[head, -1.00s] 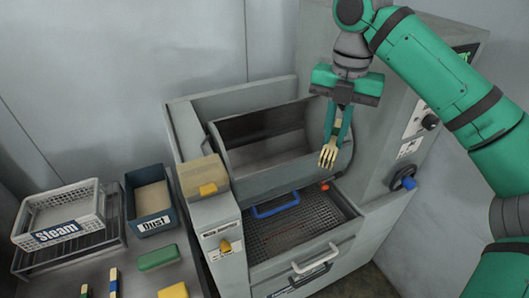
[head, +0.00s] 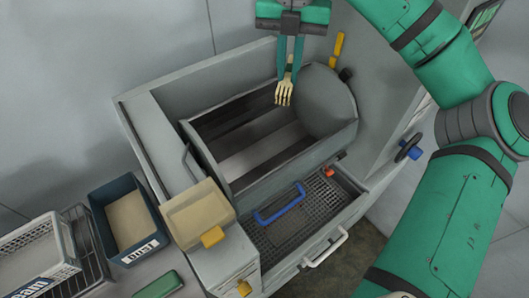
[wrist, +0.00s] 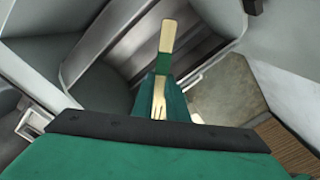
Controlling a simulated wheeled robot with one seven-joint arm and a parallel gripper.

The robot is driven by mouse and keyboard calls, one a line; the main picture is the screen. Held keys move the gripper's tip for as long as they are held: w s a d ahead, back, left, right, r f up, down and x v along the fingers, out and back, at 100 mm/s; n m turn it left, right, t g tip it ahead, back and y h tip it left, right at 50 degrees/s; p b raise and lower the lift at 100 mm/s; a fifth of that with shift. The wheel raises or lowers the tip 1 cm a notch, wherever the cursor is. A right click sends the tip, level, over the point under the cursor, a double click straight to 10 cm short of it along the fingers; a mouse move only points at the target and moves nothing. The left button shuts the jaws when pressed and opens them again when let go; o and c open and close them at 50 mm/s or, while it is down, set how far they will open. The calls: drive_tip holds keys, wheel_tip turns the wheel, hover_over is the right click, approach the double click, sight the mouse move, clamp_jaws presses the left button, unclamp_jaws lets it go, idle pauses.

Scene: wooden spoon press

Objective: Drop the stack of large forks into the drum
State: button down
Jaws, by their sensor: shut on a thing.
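My gripper (head: 290,58) is shut on the stack of large forks (head: 285,92), pale wood with the tines pointing down in the head view. The forks hang over the upper right part of the open drum (head: 262,185), a grey half-cylinder trough with a dark inside. In the wrist view the stack of forks (wrist: 168,38) sticks out past the fingers, with a green band around it, and the drum (wrist: 115,95) lies behind and below. I cannot tell how many forks are in the stack.
Below the drum is a perforated drawer (head: 290,232) with a blue handle (head: 280,203). Left of it stand a beige-lidded box (head: 197,212), a dark blue "Dust" bin (head: 98,215) and a white "Steam" basket (head: 35,262). A yellow handle (head: 337,48) rises at the drum's back right.

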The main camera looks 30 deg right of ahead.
wheel_tip(320, 180, down, 6)
drive_tip(key=shift+r, duration=0.15)
idle(0.4)
drive_tip(key=c, duration=1.7)
unclamp_jaws()
drive_tip(key=shift+o, duration=0.2)
drive_tip(key=shift+r, duration=0.1)
wheel_tip(320, 180, up, 10)
drive_tip(key=shift+f, duration=0.15)
drive_tip(key=shift+r, duration=0.45)
drive_tip(key=shift+w+a, duration=0.1)
